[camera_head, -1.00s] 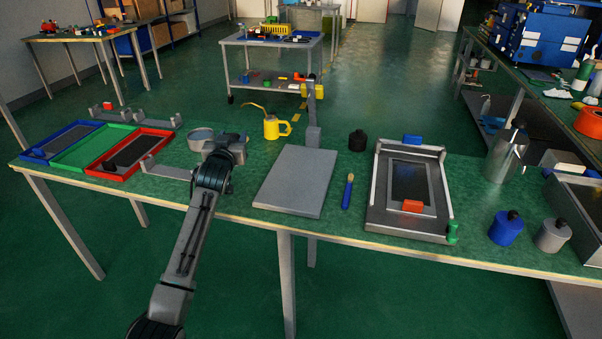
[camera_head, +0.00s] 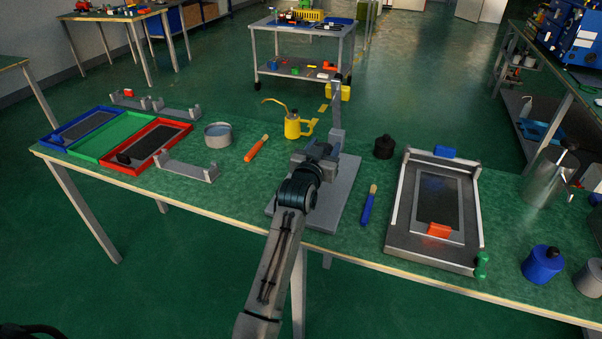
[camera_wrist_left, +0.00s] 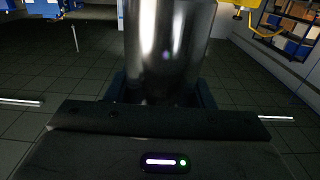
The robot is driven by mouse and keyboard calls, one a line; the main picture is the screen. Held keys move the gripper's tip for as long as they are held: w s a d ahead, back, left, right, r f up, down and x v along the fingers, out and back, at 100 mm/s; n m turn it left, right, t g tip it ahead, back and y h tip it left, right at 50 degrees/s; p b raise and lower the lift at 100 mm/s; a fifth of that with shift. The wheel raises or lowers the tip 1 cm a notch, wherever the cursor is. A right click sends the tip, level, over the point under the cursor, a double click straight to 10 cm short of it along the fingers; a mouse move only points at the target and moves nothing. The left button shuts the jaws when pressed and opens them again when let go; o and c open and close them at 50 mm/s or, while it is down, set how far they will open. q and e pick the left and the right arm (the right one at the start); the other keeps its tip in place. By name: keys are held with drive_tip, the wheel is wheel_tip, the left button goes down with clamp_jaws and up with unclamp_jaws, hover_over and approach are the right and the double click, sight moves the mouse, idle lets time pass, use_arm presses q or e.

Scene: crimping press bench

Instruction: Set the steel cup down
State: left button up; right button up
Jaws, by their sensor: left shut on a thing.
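My left gripper (camera_head: 322,150) is over the far part of a flat grey plate (camera_head: 340,200) on the green bench. It is shut on the steel cup, whose shiny upright cylinder (camera_wrist_left: 168,50) fills the middle of the left wrist view between the fingers. In the head view the gripper hides most or all of the cup, so I cannot tell whether its base touches the plate. My right gripper is not in view.
Left of the plate are an orange-handled brush (camera_head: 257,147), a round grey dish (camera_head: 218,135) and a yellow can (camera_head: 297,125). A grey post (camera_head: 337,115) rises just behind my gripper. Right are a blue brush (camera_head: 368,205), a black pot (camera_head: 384,147) and a framed fixture (camera_head: 400,235).

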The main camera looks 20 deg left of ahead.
use_arm(q)
drive_tip(key=shift+s+a+f+p, duration=0.25)
drive_tip(key=shift+s+a+f, duration=0.5)
drive_tip(key=shift+s, duration=0.55)
drive_tip(key=shift+s+a+f+p, duration=0.3)
drive_tip(key=shift+s+a+f, duration=0.45)
drive_tip(key=shift+s, duration=0.6)
drive_tip(key=shift+s+a+f+p, duration=0.25)
drive_tip(key=shift+s+a+f, duration=0.5)
drive_tip(key=shift+s, duration=0.55)
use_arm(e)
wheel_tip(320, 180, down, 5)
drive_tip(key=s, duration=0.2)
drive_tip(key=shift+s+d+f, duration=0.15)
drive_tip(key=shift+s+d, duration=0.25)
use_arm(q)
drive_tip(key=o, duration=1.1)
